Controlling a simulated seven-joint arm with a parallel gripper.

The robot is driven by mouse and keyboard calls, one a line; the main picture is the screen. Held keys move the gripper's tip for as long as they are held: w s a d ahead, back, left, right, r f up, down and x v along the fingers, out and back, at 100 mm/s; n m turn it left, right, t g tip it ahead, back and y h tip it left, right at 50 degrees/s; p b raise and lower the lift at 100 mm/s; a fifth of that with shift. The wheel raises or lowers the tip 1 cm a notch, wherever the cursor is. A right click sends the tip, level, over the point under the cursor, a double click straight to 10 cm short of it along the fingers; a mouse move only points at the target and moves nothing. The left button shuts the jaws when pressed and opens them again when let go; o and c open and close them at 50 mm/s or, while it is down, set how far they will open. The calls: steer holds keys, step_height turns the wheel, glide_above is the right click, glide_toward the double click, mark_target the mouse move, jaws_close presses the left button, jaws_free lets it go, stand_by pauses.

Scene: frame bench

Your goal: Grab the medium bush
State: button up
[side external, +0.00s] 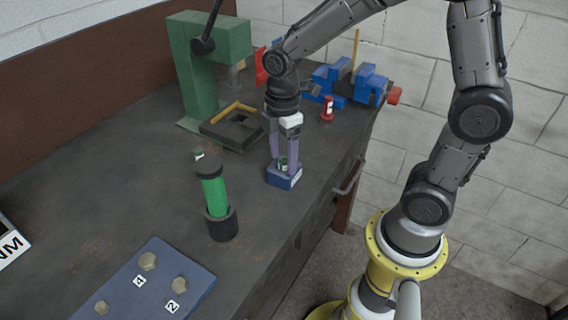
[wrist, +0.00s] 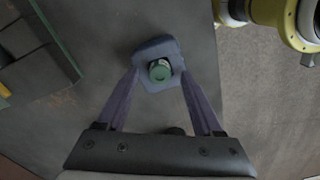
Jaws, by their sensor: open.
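I cannot tell whether a finger touches the bush or block. The fingers partly hide the bush in the side view. No size marking on it is readable.
A green cylinder (side external: 215,194) stands in a dark cup (side external: 222,227) to the left. A blue plate (side external: 150,285) with hex pieces lies at the front. A green press (side external: 195,75), dark tray (side external: 232,130), red piece (side external: 328,108) and blue vise (side external: 350,84) stand behind.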

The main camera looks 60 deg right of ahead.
steer(key=shift+f, duration=0.1)
steer(key=shift+c, duration=0.3)
jaws_close()
